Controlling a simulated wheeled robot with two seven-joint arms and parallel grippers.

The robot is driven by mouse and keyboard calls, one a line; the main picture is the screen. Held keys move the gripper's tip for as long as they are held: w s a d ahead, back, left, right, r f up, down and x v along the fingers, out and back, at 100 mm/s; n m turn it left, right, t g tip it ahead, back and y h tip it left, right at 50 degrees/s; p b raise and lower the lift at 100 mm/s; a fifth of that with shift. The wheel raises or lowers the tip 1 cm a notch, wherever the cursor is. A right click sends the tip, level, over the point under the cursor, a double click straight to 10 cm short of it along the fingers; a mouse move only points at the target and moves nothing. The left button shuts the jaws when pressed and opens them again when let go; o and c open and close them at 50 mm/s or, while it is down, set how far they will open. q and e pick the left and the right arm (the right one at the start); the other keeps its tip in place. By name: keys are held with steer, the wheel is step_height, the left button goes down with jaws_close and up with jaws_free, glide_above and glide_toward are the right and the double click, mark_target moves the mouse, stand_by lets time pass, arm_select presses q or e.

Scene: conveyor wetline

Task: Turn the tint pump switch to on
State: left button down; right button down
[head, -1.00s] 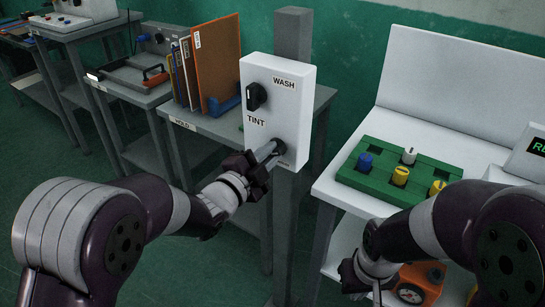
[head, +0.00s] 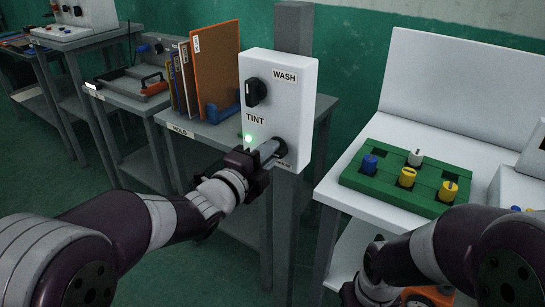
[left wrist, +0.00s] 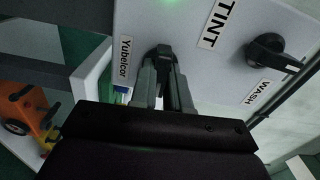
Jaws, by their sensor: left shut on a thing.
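A white switch box (head: 300,95) on a grey post carries two black knobs. The upper knob (head: 256,92) is by the WASH label. The lower knob, below the TINT label (head: 255,119), is mostly hidden by my left gripper (head: 272,151). In the left wrist view this tint knob (left wrist: 161,52) sits between my grey fingers, which are shut on it. A green lamp (head: 248,138) beside it is lit; its glow also shows at the top of the left wrist view. My right gripper (head: 365,291) is low at the right, its fingers unclear.
A green block (head: 395,196) with blue, white and yellow knobs lies on the white bench (head: 440,110) at right. Boards stand in a rack on the grey HOLD table (head: 182,131) behind the box. An orange thing (left wrist: 25,112) shows at the left wrist view's left.

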arm_select(q)
steer(key=c, duration=1.1)
jaws_free()
steer(key=v, duration=0.7)
